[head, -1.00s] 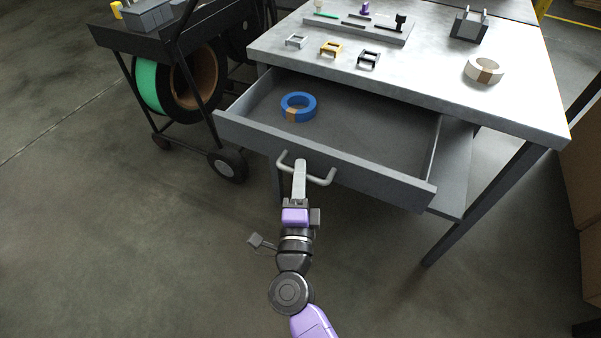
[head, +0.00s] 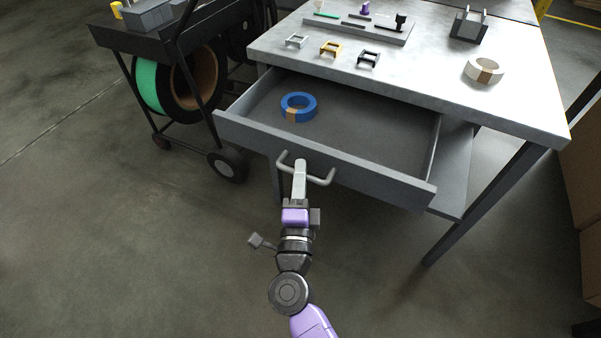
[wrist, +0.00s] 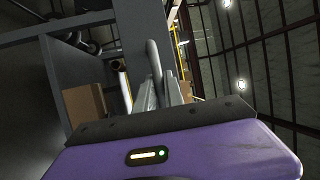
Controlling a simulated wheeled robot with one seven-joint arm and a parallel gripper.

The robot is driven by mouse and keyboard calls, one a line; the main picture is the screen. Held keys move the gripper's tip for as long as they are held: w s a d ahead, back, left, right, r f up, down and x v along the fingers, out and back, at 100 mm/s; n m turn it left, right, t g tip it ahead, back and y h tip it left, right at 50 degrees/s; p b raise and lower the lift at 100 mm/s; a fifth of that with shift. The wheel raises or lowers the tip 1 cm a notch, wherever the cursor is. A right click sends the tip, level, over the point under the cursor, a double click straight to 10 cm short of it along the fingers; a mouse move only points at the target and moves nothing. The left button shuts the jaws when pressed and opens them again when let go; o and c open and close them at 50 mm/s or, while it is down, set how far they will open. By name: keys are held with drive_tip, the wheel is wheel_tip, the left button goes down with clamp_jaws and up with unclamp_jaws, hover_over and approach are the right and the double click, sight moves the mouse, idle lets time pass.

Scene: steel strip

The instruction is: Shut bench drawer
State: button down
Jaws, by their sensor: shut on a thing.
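The grey bench drawer (head: 375,180) stands pulled out of the bench (head: 420,75). A blue tape roll (head: 298,106) with a brown patch lies inside it, toward the left. The drawer's handle (head: 322,181) is a grey bar on its front. My gripper (head: 300,168) is at the middle of the handle and shut on it. In the wrist view the handle (wrist: 154,60) runs up between the fingers of my gripper (wrist: 163,92). The fingers hide part of the handle in the head view.
On the bench top are a white tape roll (head: 484,70), several small clips, a grey tool tray (head: 360,25) and a dark holder (head: 469,25). A cart with cable reels (head: 150,90) stands close at the left. Cardboard boxes (head: 582,175) are at the right edge. Floor in front is clear.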

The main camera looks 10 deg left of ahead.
sight(342, 137)
drive_tip(key=shift+w, duration=0.1)
idle(0.3)
drive_tip(key=w+d+b, duration=0.3)
drive_tip(key=w, duration=0.5)
drive_tip(key=w+d+b, duration=0.2)
drive_tip(key=w+b, duration=0.1)
drive_tip(key=w, duration=0.5)
drive_tip(key=w+d+b, duration=0.3)
drive_tip(key=w, duration=0.5)
drive_tip(key=shift+d+f, duration=0.15)
drive_tip(key=shift+d, duration=0.2)
drive_tip(key=c, duration=1.5)
unclamp_jaws()
drive_tip(key=shift+o, duration=0.2)
drive_tip(key=shift+s, duration=0.15)
drive_tip(key=shift+s+d+f+p, duration=0.15)
drive_tip(key=shift+s+p, duration=0.45)
drive_tip(key=shift+s, duration=0.65)
drive_tip(key=shift+s+f+p, duration=0.25)
drive_tip(key=shift+s+p, duration=0.35)
drive_tip(key=shift+s, duration=0.6)
drive_tip(key=shift+s+d+f+p, duration=0.15)
drive_tip(key=shift+s+p, duration=0.45)
drive_tip(key=shift+s, duration=0.65)
drive_tip(key=shift+a, duration=0.1)
